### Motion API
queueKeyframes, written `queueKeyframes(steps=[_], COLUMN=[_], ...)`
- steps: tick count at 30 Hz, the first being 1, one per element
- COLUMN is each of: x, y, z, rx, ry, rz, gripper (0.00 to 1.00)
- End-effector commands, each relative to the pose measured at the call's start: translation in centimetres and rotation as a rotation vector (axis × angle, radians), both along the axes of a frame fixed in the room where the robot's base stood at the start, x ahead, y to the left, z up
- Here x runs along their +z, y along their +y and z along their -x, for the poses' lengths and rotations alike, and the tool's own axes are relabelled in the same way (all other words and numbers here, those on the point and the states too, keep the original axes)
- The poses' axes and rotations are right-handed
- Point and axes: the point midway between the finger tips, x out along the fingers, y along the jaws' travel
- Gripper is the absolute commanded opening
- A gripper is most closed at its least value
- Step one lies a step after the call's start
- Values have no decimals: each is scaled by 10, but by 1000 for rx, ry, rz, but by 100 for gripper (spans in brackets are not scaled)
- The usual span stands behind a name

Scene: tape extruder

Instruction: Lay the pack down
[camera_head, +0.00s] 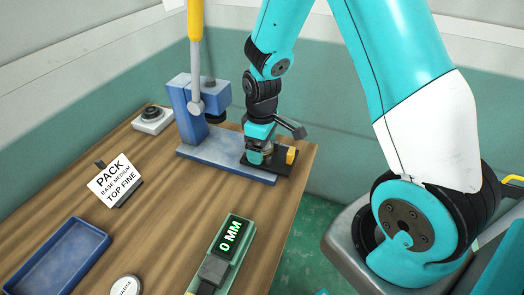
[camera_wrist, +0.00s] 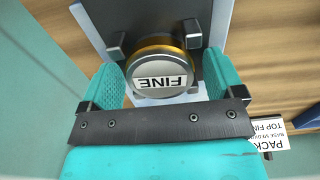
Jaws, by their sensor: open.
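A round grey disc marked FINE (camera_wrist: 178,82) lies face up in the wrist view, with a gold rim (camera_wrist: 165,42) showing at its edge. The gripper mostly hides the disc there.
The blue press (camera_head: 188,108) with its raised lever (camera_head: 195,60) stands left of my gripper. A PACK sign (camera_head: 115,180), an empty blue tray (camera_head: 60,258), a gauge reading 0 MM (camera_head: 229,236), a labelled round disc (camera_head: 126,286) and a knobbed box (camera_head: 152,119) are on the wooden table.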

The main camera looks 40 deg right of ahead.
Motion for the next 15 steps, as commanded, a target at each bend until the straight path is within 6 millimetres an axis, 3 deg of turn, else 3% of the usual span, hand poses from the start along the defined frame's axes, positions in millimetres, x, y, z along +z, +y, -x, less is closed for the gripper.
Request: queueKeyframes(steps=[5, 13, 15], x=[1, 1, 1], y=[0, 0, 0], z=[0, 0, 0], rx=[0, 0, 0], ry=[0, -1, -1], rz=[0, -1, -1], gripper=[87, 25, 25])
